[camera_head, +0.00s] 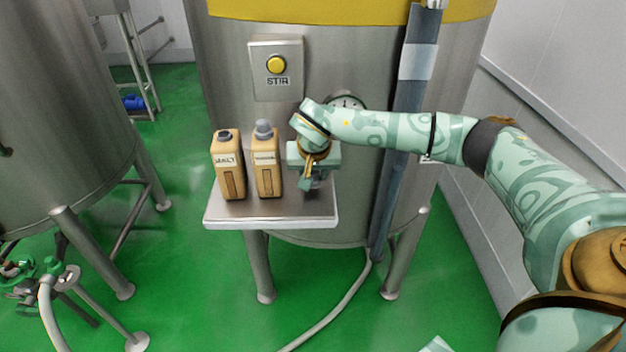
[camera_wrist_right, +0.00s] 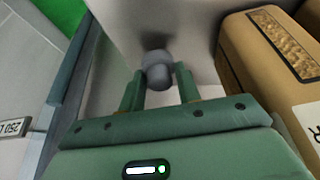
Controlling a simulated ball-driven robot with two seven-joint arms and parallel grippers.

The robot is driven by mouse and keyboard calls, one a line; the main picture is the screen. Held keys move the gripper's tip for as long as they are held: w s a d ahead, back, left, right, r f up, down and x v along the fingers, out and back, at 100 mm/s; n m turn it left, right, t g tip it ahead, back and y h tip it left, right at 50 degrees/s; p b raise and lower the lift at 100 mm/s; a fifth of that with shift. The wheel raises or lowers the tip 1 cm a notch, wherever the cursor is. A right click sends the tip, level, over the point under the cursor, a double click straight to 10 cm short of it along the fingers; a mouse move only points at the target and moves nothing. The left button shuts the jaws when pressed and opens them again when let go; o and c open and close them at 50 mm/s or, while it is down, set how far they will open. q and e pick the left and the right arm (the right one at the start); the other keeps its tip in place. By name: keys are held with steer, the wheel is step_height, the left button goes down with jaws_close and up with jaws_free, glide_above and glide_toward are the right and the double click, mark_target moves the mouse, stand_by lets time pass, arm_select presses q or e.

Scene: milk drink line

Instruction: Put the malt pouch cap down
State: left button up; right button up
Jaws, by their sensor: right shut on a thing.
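The malt pouch cap (camera_wrist_right: 157,68) is a small grey knob between the two fingers of my right gripper (camera_wrist_right: 158,88) in the wrist view. The gripper is shut on it. In the head view my right gripper (camera_head: 313,180) points down over the right part of the steel shelf (camera_head: 225,213), and the cap there is mostly hidden. The cap is close to the shelf surface; I cannot tell whether it touches. The tan malt pouch (camera_head: 229,170) stands upright at the shelf's left, with a dark spout top and no grey cap. My left gripper is not in view.
A second tan pouch (camera_head: 266,172) with a grey cap (camera_head: 264,130) stands between the malt pouch and my right gripper. Behind the shelf is a steel tank with a STIR button box (camera_head: 277,88). A dark vertical pipe (camera_head: 390,185) runs to the right of the shelf.

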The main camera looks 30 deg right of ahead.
steer(key=shift+f, duration=0.95)
steer(key=shift+r, duration=0.1)
steer(key=o, duration=1.2)
steer(key=p+v, duration=0.2)
steer(key=v, duration=1)
steer(key=shift+a, duration=0.15)
